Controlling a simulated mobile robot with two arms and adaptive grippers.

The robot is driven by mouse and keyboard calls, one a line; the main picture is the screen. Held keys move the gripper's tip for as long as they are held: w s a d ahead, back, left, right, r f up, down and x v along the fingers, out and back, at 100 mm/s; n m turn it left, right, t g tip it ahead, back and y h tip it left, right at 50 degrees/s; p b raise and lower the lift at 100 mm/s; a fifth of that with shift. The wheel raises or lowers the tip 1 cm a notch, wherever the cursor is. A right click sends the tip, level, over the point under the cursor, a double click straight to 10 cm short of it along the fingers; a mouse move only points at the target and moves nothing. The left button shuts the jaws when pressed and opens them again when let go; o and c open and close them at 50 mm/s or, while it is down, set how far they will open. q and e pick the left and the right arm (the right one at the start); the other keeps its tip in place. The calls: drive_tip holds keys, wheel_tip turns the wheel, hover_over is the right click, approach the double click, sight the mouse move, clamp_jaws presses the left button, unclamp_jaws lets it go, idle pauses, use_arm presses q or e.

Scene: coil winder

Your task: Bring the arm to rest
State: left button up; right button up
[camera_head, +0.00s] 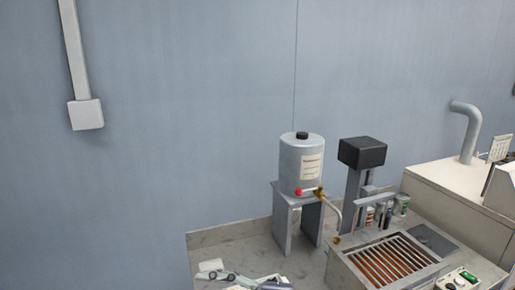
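Neither of my grippers shows clearly in the head view, and no arm of mine can be made out. What either gripper holds cannot be seen. Low in the view, a grey bench top (220,240) carries a metal tank (301,165) with a black cap and a red-knobbed tap on a grey stand (283,222). To its right stands a machine with a black head (362,152) on a column, behind a slatted metal basin (392,262).
Small pale and dark items (235,278) lie at the bench's front, cut off by the frame. Several small cans (401,205) stand behind the basin. A beige cabinet (440,190) with a bent grey pipe (467,130) is at right. A blue wall (180,120) fills the back.

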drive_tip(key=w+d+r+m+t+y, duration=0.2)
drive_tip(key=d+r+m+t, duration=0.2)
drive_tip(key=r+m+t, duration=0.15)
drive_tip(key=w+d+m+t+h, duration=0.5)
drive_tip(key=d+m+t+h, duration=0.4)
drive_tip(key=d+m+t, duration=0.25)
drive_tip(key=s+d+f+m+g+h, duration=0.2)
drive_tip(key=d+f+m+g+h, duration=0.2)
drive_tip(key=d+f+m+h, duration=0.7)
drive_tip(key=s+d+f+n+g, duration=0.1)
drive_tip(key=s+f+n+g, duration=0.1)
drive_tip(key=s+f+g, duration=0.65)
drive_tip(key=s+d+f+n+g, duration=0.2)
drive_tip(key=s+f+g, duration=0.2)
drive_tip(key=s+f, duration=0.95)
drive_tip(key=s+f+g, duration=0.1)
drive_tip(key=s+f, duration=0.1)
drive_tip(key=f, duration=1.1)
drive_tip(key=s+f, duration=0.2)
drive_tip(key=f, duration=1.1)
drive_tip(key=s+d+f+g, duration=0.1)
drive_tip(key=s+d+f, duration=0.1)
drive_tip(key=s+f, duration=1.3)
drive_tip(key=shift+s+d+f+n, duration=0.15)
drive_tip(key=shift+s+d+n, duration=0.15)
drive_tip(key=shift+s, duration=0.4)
